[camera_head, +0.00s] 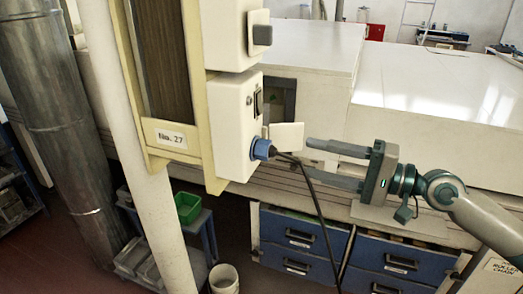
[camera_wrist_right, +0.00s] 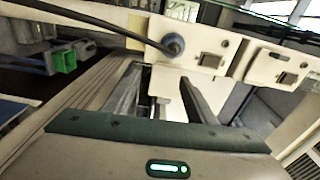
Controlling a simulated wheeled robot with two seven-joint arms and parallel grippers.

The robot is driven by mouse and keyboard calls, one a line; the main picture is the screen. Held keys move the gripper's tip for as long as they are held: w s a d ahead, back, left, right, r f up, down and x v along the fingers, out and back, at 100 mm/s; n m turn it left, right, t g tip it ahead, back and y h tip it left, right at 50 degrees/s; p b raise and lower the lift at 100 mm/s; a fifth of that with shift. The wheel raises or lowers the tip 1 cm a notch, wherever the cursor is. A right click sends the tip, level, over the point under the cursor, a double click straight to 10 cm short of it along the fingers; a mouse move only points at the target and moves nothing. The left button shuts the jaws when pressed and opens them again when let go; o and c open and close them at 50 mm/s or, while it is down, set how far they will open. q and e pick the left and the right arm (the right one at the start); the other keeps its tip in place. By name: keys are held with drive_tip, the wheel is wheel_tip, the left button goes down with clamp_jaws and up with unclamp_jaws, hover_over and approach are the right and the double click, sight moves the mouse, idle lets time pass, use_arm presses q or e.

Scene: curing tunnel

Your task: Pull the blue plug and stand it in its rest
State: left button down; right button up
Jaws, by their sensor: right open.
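The blue plug (camera_head: 262,149) sits in the side of the lower cream box (camera_head: 236,125) on the post, with a dark cable hanging from it. It also shows in the right wrist view (camera_wrist_right: 174,45), beyond the fingertips. My right gripper (camera_head: 308,158) is open and empty, its two fingers pointing at the plug from the right, apart from it. The right wrist view shows the gap between its fingers (camera_wrist_right: 160,78). A pale plate (camera_head: 286,135) stands beside the plug; I cannot tell whether it is the rest. My left gripper is out of view.
The dark cable (camera_head: 316,205) runs down past the finger ends. An upper cream box (camera_head: 237,35) is above. Blue drawers (camera_head: 300,240) and a green bin (camera_head: 188,207) are below. A long white-topped housing (camera_head: 440,90) stands behind my arm.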

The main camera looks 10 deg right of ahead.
sight(271, 152)
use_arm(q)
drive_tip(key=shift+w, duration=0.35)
use_arm(e)
drive_tip(key=shift+g+y, duration=0.4)
drive_tip(key=shift+g, duration=0.1)
drive_tip(key=s+a+r, duration=0.2)
drive_tip(key=shift+s, duration=0.4)
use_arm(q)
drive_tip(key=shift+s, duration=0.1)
